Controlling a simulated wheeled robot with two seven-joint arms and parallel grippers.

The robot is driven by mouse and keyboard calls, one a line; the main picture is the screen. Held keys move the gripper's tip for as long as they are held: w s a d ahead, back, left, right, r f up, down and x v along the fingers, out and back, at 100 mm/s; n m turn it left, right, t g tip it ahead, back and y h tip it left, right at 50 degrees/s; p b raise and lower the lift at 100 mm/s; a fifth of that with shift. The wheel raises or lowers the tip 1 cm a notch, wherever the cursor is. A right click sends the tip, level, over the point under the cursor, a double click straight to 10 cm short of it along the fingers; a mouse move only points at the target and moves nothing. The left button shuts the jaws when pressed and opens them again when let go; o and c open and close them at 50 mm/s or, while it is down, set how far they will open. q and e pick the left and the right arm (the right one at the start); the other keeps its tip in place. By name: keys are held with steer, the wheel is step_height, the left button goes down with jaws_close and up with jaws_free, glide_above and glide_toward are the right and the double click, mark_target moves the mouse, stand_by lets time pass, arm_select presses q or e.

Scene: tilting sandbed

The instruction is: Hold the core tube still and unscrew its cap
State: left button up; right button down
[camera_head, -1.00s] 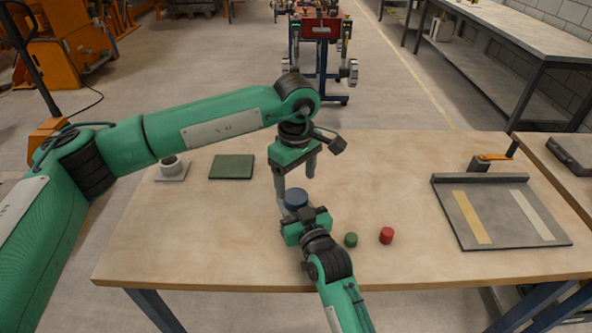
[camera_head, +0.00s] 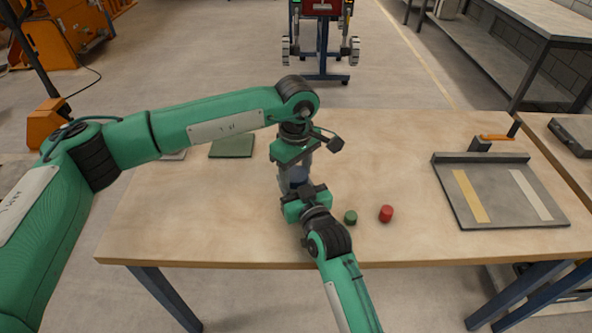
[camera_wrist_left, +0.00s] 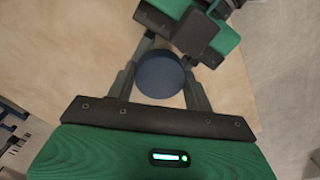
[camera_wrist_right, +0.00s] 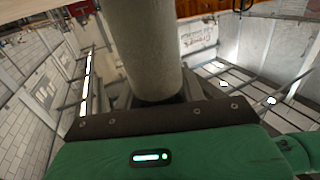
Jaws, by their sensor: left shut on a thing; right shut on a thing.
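The cap is a round, dark blue piece (camera_head: 299,174), partly hidden between my two grippers in the head view. In the left wrist view the cap (camera_wrist_left: 160,75) sits between the fingers of my left gripper (camera_head: 294,176), which comes down from above and is shut on it. The core tube (camera_wrist_right: 145,45) is a grey cylinder in the right wrist view. My right gripper (camera_head: 303,196) is shut on it from the side, below the left gripper. In the head view the tube is hidden behind the grippers.
A grey tray (camera_head: 503,214) with two strips lies at the right of the table. A dark green mat (camera_head: 232,148) lies at the back left. The table's front left is clear.

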arm_select(q)
steer(key=shift+n, duration=1.7)
steer(key=shift+c, duration=0.2)
steer(key=o, duration=1.1)
